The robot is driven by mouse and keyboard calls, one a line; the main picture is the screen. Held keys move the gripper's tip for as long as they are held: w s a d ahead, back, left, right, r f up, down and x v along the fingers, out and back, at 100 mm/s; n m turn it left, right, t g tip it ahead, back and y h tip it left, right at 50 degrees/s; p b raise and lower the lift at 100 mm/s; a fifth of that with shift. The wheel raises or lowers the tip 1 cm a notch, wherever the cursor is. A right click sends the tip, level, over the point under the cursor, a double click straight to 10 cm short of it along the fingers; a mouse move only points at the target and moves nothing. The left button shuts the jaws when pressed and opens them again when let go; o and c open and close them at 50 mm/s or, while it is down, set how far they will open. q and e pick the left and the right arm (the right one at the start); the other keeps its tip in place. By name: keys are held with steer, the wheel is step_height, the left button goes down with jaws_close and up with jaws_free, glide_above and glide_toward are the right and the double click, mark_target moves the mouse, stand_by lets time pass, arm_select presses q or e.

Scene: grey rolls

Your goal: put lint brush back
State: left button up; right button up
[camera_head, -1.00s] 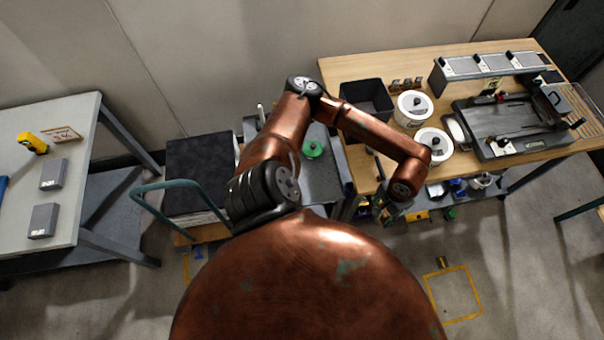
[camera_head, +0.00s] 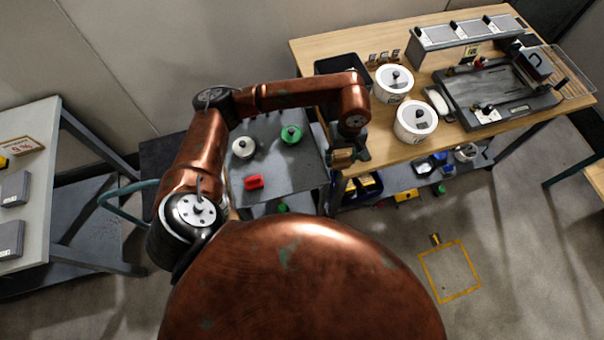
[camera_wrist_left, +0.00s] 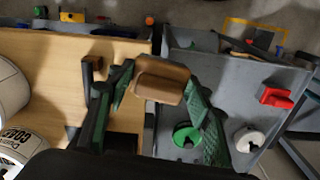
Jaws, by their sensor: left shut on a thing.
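My left gripper (camera_head: 345,148) is shut on a brown wooden-looking piece (camera_head: 342,157), which I take to be the lint brush. The left wrist view shows the piece (camera_wrist_left: 162,80) as a short block between the green-grey fingers of my left gripper (camera_wrist_left: 160,88). The fingers hide part of it. It is held in the air near the gap between the wooden worktable (camera_head: 400,155) and the grey cart (camera_head: 285,175). My right gripper is in neither current view.
The cart carries a green roll (camera_head: 291,134), a white roll (camera_head: 243,147) and a red object (camera_head: 254,182). The worktable holds a dark bin (camera_head: 340,64), two white tubs (camera_head: 393,84) (camera_head: 415,122) and a black machine (camera_head: 497,95). A light table (camera_head: 45,190) stands left.

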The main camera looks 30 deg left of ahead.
arm_select(q)
steer(key=shift+w+d+r+n, duration=0.1)
steer(key=shift+w+d+n, duration=0.25)
steer(key=shift+w+n, duration=0.15)
steer(key=shift+a, duration=0.15)
steer(key=shift+n, duration=0.3)
steer(key=s+a+f, duration=0.1)
steer(key=a+f, duration=0.1)
steer(key=a, duration=0.1)
steer(key=s+a+f, duration=0.2)
steer(key=a+f, duration=0.1)
steer(key=a, duration=0.1)
steer(key=s+a+f, duration=0.1)
steer(key=a+f, duration=0.2)
steer(key=a, duration=0.1)
steer(key=shift+s+a+p, duration=0.15)
steer(key=shift+s+p, duration=0.15)
steer(key=shift+p, duration=0.05)
steer(key=shift+s+a+f, duration=0.15)
steer(key=shift+a+f, duration=0.4)
steer(key=shift+f, duration=0.05)
step_height(320, 180, down, 3)
steer(key=shift+f, duration=0.1)
arm_select(e)
steer(key=shift+w+d+r, duration=0.1)
steer(key=shift+w+r, duration=0.1)
steer(key=shift+w, duration=0.25)
